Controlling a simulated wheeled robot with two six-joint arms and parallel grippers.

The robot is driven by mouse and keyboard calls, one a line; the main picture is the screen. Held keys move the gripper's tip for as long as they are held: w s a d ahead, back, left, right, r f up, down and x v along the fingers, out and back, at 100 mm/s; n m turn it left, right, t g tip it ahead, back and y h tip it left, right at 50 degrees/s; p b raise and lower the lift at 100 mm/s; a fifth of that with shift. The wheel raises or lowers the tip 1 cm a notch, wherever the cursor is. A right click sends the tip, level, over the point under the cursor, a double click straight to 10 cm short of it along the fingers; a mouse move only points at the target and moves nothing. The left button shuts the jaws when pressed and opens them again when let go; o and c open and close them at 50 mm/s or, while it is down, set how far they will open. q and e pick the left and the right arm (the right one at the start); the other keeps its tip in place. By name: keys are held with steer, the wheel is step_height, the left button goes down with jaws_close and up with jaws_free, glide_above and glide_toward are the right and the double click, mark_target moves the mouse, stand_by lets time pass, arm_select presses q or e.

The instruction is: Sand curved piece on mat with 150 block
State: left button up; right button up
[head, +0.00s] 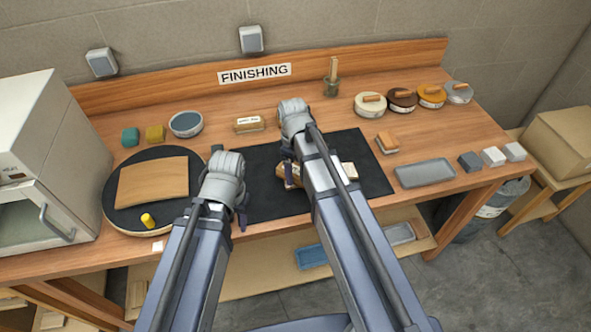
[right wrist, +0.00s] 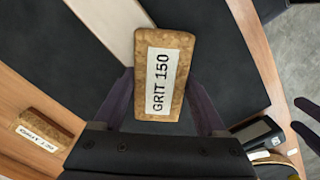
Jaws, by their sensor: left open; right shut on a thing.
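The curved piece is a pale wooden strip (head: 349,171) lying on the black mat (head: 262,208), partly hidden by my right arm. It shows in the right wrist view (right wrist: 107,22), running under the block. My right gripper (right wrist: 160,108) is shut on the cork block labelled GRIT 150 (right wrist: 166,75), which is over the strip; I cannot tell whether they touch. In the head view my right gripper (head: 289,172) hides much of the block. My left gripper (head: 240,203) is open and empty, near the mat's left front edge.
A turntable (head: 113,207) with a curved wooden panel (head: 152,183) and yellow knob stands left. Another labelled block (head: 248,125) lies behind the mat. A sanding block (head: 387,143), grey tray (head: 424,173) and several lidded tins are at right. The mat's right side is clear.

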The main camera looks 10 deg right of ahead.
steer(key=shift+a, duration=1.1)
steer(key=shift+d, duration=0.1)
